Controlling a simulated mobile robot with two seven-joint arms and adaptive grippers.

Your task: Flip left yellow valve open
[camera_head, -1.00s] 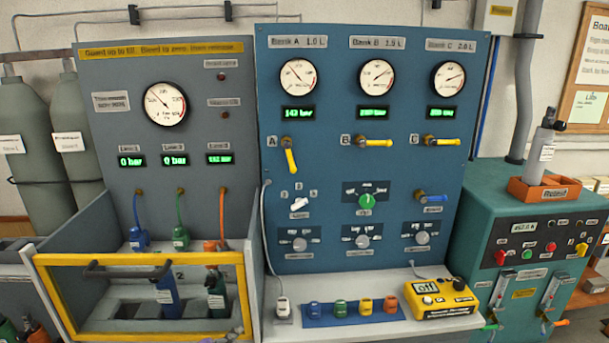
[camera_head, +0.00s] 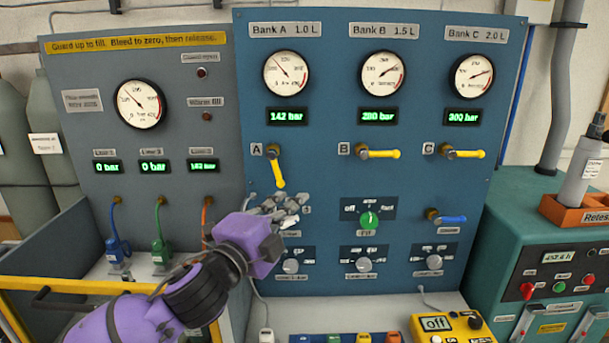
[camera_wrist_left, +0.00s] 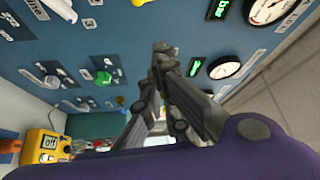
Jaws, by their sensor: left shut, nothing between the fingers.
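The left yellow valve (camera_head: 276,168), marked A, is on the blue panel below the Bank A gauge. Its handle points down and slightly right. My left gripper (camera_head: 292,203) is shut and empty, in front of the panel just below the handle's tip. A gap between them cannot be judged. My right gripper is in neither view.
Yellow valves B (camera_head: 378,153) and C (camera_head: 462,153) have horizontal handles. A green knob (camera_head: 369,219) and a blue-handled valve (camera_head: 446,217) sit lower on the panel. The yellow guard frame (camera_head: 60,284) is at lower left. The panel area right of valve A is clear.

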